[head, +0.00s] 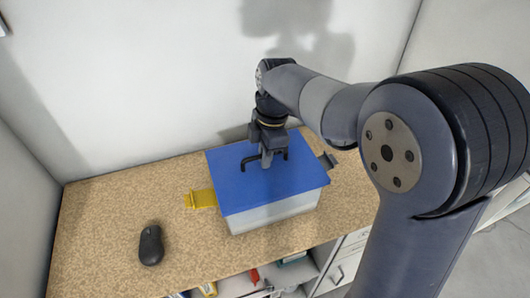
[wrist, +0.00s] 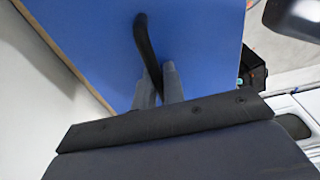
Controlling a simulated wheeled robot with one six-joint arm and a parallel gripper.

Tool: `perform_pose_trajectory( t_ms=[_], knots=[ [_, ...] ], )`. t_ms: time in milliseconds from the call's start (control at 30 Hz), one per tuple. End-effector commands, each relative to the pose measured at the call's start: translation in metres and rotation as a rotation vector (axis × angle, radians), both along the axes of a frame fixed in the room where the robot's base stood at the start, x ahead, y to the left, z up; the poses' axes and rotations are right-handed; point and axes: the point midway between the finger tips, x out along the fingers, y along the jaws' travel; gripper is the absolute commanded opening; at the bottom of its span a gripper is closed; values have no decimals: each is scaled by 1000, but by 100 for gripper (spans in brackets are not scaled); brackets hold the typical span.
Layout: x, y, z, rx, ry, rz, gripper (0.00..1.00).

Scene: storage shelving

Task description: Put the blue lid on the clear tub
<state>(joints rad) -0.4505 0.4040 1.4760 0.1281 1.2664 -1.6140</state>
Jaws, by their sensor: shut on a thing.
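The blue lid (head: 240,189) lies over the top of the clear tub (head: 272,213) on the speckled shelf top. Its edges look roughly in line with the tub's rim, but I cannot tell whether it is fully seated. My gripper (head: 267,160) points down at the lid's middle and is shut on the lid's black handle. In the wrist view the fingers of my gripper (wrist: 158,84) close around the black handle (wrist: 147,38), with the blue lid (wrist: 90,35) behind.
A black computer mouse (head: 151,245) lies on the shelf top (head: 100,215) at the left front. A white wall stands close behind the tub. Open compartments with small items and drawers (head: 342,268) are below the front edge. The shelf top left of the tub is mostly free.

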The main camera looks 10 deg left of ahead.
Motion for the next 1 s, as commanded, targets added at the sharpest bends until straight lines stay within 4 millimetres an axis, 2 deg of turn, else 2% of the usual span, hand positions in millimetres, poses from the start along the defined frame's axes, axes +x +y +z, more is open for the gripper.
perform_pose_trajectory(
  t_ms=[233,633,667,700,967,1000],
  knots=[
    [0,0,-15,0,-1,0,0],
    [0,0,-17,0,-1,0,0],
    [0,0,-17,0,-1,0,11],
    [0,0,-17,0,-1,0,14],
    [0,0,-17,0,-1,0,35],
    [0,0,-17,0,-1,0,36]
  ],
)
